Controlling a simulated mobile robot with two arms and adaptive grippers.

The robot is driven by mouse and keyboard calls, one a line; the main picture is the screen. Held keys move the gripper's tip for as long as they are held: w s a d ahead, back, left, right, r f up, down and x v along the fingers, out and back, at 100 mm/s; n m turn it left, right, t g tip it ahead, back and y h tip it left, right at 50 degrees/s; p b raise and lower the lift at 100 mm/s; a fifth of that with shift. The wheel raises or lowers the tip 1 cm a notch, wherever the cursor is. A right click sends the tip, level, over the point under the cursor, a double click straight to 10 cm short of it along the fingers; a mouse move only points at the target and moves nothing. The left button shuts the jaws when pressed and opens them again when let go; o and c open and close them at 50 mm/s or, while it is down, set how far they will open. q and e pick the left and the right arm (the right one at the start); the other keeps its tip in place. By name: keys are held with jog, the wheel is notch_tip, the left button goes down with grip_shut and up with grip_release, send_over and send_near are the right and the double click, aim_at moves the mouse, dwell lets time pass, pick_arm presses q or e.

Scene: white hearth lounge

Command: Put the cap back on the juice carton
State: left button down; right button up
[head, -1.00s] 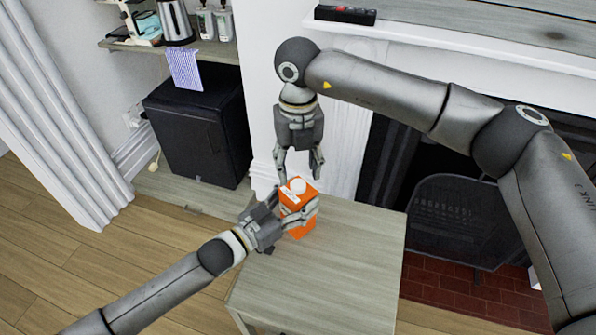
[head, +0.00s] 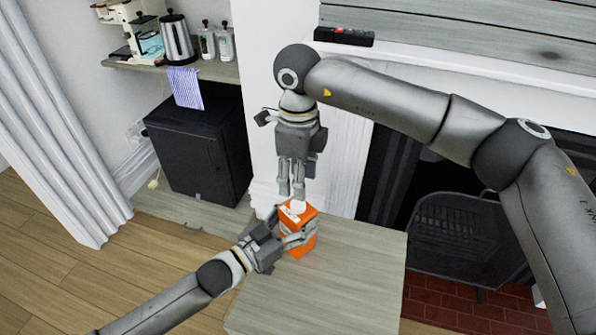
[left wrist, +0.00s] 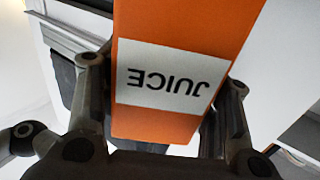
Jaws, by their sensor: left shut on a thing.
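The orange juice carton (head: 301,250) is upright at the far left part of the small table (head: 345,285). Its white JUICE label shows in the left wrist view (left wrist: 165,80). My left gripper (head: 296,231) is shut on the carton, its fingers on both sides. A small white round cap-like piece (head: 298,206) is on top of the carton; I cannot tell whether it is fully seated. My right gripper (head: 292,194) points down directly above it, fingertips at or very near it. Its fingers look close together, but whether they grip the white piece is unclear.
The fireplace with its dark screen (head: 465,235) is behind and right of the table. A black cabinet (head: 198,150) and a shelf with a kettle (head: 176,38) and bottles are at the back left. The table right of the carton is bare.

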aim_at(298, 203)
jog(key=n, duration=0.2)
jog(key=r+n, duration=0.1)
jog(key=n, duration=0.2)
dwell(0.3)
jog(key=shift+f, duration=4)
grip_shut()
jog(key=shift+o, duration=0.6)
grip_release()
jog(key=shift+r, duration=0.1)
